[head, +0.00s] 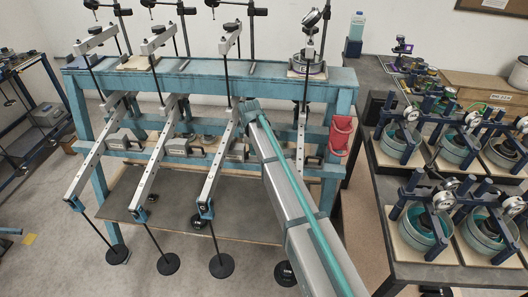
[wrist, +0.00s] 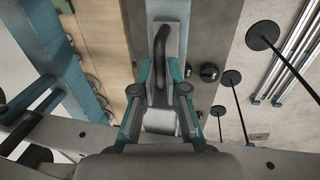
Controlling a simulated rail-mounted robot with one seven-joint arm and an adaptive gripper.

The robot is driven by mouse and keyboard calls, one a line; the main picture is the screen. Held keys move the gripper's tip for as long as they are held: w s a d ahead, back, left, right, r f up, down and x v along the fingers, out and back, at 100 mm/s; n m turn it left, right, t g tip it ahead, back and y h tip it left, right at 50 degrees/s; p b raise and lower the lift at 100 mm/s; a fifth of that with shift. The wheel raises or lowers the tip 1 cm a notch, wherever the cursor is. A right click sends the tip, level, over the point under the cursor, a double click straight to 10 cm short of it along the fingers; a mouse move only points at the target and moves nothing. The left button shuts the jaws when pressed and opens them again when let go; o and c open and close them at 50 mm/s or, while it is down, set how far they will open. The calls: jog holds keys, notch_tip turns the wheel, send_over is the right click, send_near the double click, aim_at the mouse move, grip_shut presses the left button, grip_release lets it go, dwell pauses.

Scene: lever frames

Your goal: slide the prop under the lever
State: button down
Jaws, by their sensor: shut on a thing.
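In the wrist view my gripper (wrist: 160,78) is shut on a dark curved handle (wrist: 163,48), which I take to be the prop's. Teal fingers press it from both sides. The rest of the prop is largely hidden, and I cannot tell whether it touches a lever. In the head view my arm runs from the lower right to the teal frame (head: 205,78), and its end hides the gripper and the held prop. Three pale levers (head: 90,165), (head: 152,172), (head: 217,170) slope down toward the front. Grey blocks (head: 125,138), (head: 180,146) sit beside the left and middle ones.
Hanging rods with black discs (head: 167,264), (head: 221,266) stand before the frame. A red bin (head: 340,134) hangs at its right leg. A bench (head: 440,262) with several ring devices fills the right side. Grey floor lies open at the left front.

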aim_at(240, 147)
jog(key=a, duration=0.5)
jog(key=shift+w+a, duration=0.15)
jog(key=shift+a, duration=0.25)
jog(key=c, duration=1.2)
grip_release()
jog(key=shift+a, duration=0.1)
jog(key=shift+r, duration=0.1)
jog(key=shift+r, duration=0.2)
notch_tip(240, 147, up, 11)
jog(key=s, duration=0.2)
jog(key=shift+s, duration=0.2)
